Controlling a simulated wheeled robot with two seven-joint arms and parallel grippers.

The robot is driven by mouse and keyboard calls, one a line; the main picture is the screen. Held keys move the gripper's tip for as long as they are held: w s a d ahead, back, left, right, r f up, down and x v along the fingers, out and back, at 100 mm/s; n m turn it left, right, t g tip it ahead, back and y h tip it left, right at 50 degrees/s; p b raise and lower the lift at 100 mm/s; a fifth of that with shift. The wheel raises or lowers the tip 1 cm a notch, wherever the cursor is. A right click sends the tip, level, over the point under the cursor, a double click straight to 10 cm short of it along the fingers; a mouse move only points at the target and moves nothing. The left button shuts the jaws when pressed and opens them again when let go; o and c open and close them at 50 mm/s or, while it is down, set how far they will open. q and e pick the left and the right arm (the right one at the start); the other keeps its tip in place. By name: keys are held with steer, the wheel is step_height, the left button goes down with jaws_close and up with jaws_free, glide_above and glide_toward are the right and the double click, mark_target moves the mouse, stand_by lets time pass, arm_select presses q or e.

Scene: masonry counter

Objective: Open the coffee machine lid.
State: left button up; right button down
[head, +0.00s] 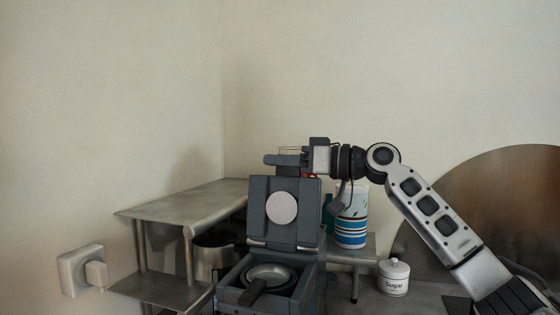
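The coffee machine (256,296) is a dark grey-blue box at the bottom centre of the head view. Its lid (301,230) stands raised, close to upright, with a pale round disc (281,207) on its inner face. Below the lid, a round metal holder with a dark handle (253,291) sits in the open top. My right gripper (283,157) is at the lid's upper edge, pointing left. I cannot tell whether it touches the lid or how far its fingers are apart. My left gripper is not in view.
A metal shelf (180,206) with a metal pot (212,252) under it stands left of the machine. A blue-striped canister (351,222) and a white sugar jar (393,277) are to the right. A wall socket with a plug (82,270) is far left.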

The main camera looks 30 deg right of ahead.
mark_target(275, 186)
steer(key=shift+s+a+n+b, duration=0.25)
steer(key=shift+a+n+b, duration=0.05)
steer(key=shift+s+a+r+n+b, duration=0.25)
steer(key=shift+s+a+n+b, duration=0.25)
steer(key=shift+s+a+n, duration=0.45)
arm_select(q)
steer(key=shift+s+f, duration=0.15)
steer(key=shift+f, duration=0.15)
arm_select(e)
steer(key=shift+w, duration=0.1)
steer(key=c, duration=1.5)
jaws_free()
steer(key=shift+c, duration=0.2)
